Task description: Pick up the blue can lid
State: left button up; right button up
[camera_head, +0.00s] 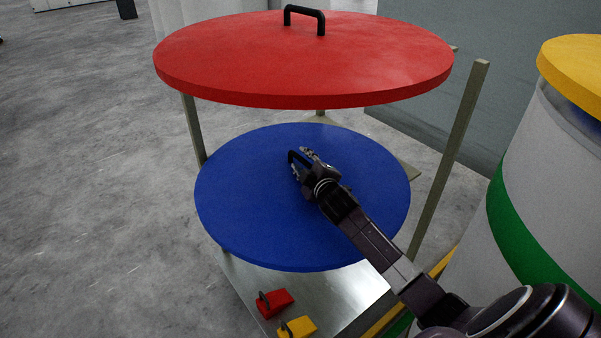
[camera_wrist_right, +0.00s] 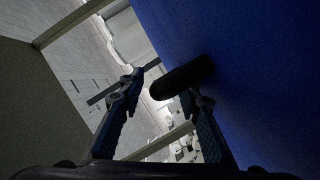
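The blue can lid (camera_head: 240,200) is a large round disc on the lower level of a metal stand, below the red lid. Its black handle (camera_head: 292,157) stands near its middle. My right gripper (camera_head: 303,162) reaches in from the lower right and is at the handle. In the right wrist view the fingers (camera_wrist_right: 163,92) are spread apart. The black handle (camera_wrist_right: 182,77) shows between and beyond their tips, closer to the right finger; I cannot tell if it touches. The blue lid surface (camera_wrist_right: 265,70) fills the right side there. My left gripper is not in view.
A red lid (camera_head: 220,60) with a black handle (camera_head: 304,18) lies on the level above. Stand posts (camera_head: 455,140) rise beside the lids. A white can (camera_head: 480,260) with a green band and yellow lid (camera_head: 575,65) stands at right. Small red (camera_head: 275,301) and yellow (camera_head: 299,327) pieces lie below.

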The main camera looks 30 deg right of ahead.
jog(key=shift+w, duration=0.1)
jog(key=shift+r, duration=0.1)
grip_shut()
dwell(0.3)
jog(key=shift+r, duration=0.1)
